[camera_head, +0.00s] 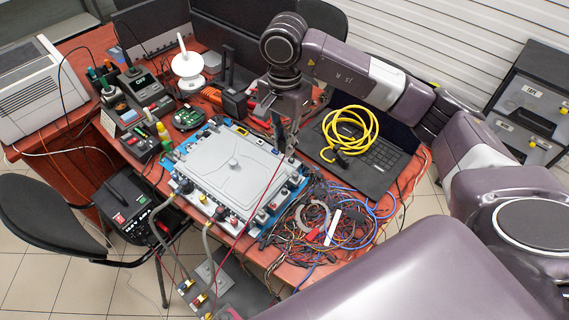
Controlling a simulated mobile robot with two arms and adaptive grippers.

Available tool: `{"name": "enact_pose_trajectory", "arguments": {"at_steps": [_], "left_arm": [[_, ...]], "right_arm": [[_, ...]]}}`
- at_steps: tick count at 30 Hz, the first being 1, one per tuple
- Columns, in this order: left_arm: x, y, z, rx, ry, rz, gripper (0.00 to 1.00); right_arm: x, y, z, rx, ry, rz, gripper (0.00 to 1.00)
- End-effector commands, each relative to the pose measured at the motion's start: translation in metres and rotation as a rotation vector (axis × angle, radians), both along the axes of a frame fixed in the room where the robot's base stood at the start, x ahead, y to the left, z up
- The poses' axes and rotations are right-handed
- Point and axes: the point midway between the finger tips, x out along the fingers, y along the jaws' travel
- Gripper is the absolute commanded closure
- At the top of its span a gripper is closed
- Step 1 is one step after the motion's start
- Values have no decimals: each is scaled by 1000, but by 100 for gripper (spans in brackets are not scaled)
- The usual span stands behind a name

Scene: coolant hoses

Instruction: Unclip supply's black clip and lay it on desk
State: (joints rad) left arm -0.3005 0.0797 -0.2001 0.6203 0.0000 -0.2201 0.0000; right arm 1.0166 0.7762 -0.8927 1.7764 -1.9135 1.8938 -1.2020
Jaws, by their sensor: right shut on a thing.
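My right gripper (284,143) reaches down from above at the back right corner of a flat grey-lidded unit (230,160) on the red desk (290,272). It is shut on a small dark thing that looks like the black clip, mostly hidden between the fingers. I cannot tell whether the clip is free of the unit. A thin red lead runs from near the gripper down across the unit's right side. My left gripper is not in view.
A black laptop (378,165) with a coiled yellow cable (350,133) lies right of the unit. Tangled wires (335,215) crowd the desk's front right. A soldering station (138,82), a green board (187,118) and small tools fill the left side. Hoses hang at the front.

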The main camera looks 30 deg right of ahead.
Motion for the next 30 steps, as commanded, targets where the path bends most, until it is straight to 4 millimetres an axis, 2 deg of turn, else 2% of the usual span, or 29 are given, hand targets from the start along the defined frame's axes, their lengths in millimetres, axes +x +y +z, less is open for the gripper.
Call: {"name": "enact_pose_trajectory", "arguments": {"at_steps": [3,12,24,30], "left_arm": [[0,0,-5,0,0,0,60],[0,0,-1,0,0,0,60],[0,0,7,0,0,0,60],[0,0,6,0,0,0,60]], "right_arm": [[1,0,15,0,-2,-2,100],[0,0,36,0,1,-1,100],[0,0,54,0,1,-1,100],[0,0,55,0,1,-2,100]]}}
